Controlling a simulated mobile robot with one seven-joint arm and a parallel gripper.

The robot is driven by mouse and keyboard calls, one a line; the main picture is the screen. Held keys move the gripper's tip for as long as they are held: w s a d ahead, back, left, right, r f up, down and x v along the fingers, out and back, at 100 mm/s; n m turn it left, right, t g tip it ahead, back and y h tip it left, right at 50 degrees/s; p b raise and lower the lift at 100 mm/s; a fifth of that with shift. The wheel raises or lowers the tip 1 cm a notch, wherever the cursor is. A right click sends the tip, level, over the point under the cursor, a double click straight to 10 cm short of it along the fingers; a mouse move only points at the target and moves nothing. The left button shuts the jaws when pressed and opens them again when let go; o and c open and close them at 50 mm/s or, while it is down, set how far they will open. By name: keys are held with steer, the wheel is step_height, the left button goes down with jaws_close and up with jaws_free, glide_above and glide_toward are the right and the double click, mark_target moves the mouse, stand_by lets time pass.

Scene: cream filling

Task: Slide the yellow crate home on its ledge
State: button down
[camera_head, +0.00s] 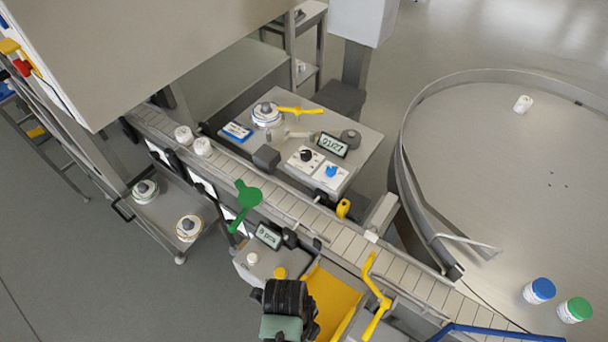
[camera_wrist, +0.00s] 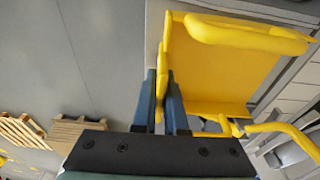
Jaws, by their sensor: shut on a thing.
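The yellow crate (camera_head: 333,298) sits at the bottom centre of the head view, beside the conveyor's near side. In the wrist view the crate (camera_wrist: 220,72) fills the upper right, open side towards me. My gripper (camera_wrist: 164,97) is shut on the crate's near-left wall, with one blue finger on each side of it. In the head view my dark gripper (camera_head: 287,296) covers the crate's left edge, and its fingertips are hidden. The ledge under the crate is mostly hidden; I cannot tell how far the crate sits on it.
A yellow lever (camera_head: 374,292) stands close to the crate's right side. The conveyor (camera_head: 345,240) runs behind it. A small display (camera_head: 268,236) and a green paddle (camera_head: 246,195) are to the left. Pallets (camera_wrist: 75,133) lie on the floor; open floor is at left.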

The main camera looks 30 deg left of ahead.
steer(key=c, duration=0.9)
jaws_free()
steer(key=r, duration=0.4)
steer(key=a+r, duration=0.1)
steer(key=r, duration=0.6)
steer(key=shift+a+r, duration=0.35)
steer(key=shift+a+r+p, duration=0.1)
steer(key=shift+r+p, duration=0.55)
steer(key=shift+p, duration=0.3)
